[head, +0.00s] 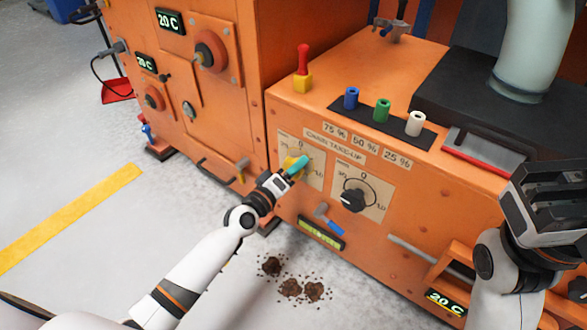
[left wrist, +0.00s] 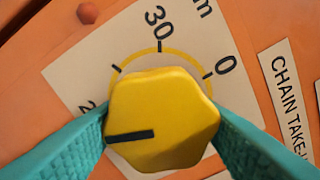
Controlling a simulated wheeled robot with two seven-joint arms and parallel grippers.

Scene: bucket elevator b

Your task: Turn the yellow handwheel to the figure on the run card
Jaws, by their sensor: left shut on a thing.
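The yellow handwheel (head: 288,162) sits on the left dial plate of the orange front panel. My left gripper (head: 296,167) is at it, its teal fingers on either side of the wheel. In the left wrist view the handwheel (left wrist: 165,110) fills the middle, and the gripper is shut on it. Its black pointer line points left, slightly down, near a partly hidden figure starting with 2. The dial plate (left wrist: 105,45) shows 30 at the top and 0 at the upper right. I cannot make out a run card. My right gripper (head: 550,195) is empty-looking at the right edge; its jaws are unclear.
A black knob (head: 353,200) sits on the dial to the right. Blue (head: 351,98), green (head: 382,110) and white (head: 416,123) pegs and a red-and-yellow handle (head: 303,72) stand on the ledge. Brown clumps (head: 290,288) lie on the floor below.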

